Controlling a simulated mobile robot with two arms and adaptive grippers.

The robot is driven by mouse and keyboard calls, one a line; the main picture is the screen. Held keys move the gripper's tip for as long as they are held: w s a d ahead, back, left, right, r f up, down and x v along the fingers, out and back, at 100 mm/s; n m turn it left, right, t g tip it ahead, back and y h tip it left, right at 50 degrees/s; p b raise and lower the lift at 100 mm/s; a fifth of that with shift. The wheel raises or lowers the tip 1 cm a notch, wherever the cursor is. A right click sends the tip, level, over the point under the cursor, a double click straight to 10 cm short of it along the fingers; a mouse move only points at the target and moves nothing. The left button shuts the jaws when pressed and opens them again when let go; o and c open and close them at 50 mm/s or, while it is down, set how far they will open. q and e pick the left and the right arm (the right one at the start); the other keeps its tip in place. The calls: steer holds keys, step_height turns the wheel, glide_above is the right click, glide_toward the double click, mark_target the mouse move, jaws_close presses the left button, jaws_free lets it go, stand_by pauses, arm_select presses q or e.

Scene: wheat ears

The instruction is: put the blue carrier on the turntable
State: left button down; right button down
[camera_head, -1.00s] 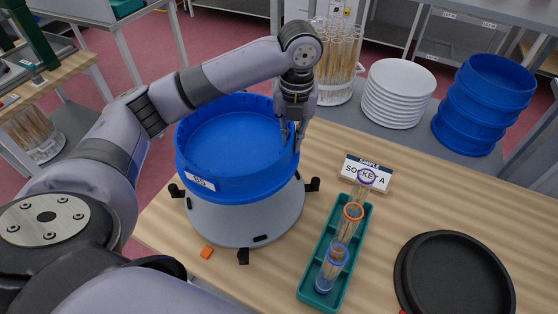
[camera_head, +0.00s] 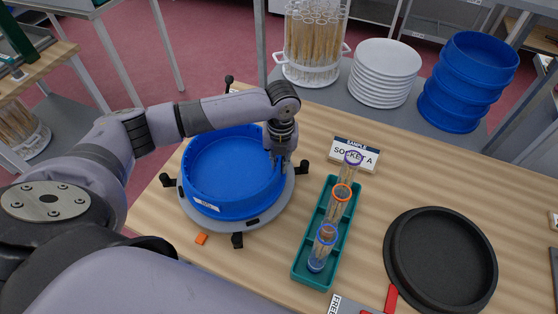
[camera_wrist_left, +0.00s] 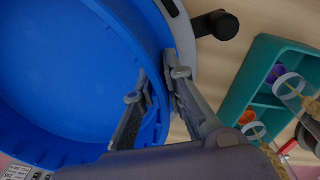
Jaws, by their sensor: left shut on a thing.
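The blue carrier (camera_head: 232,172) is a wide round tub with a low wall and a white label on its front. It sits level on or just over a grey round base with black knobs, which looks to be the turntable (camera_head: 262,218); whether they touch is hard to tell. My left gripper (camera_head: 280,167) reaches down at the carrier's right side and is shut on its rim. In the left wrist view, one finger is inside the blue wall (camera_wrist_left: 158,62) and one outside. My right gripper is not in view.
A teal tray (camera_head: 325,215) with several tubes stands right of the turntable, behind it a "SOCKET A" card (camera_head: 355,157). A black round dish (camera_head: 440,258) lies at the right. Stacked white plates (camera_head: 385,72) and blue tubs (camera_head: 468,80) stand beyond the table.

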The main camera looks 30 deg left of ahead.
arm_select(q)
steer(key=shift+f, duration=0.2)
steer(key=c, duration=1.7)
jaws_free()
steer(key=shift+o, duration=0.2)
step_height(320, 180, up, 12)
steer(key=shift+d+r+b, duration=0.1)
steer(key=shift+d+b, duration=0.05)
steer(key=shift+b, duration=0.8)
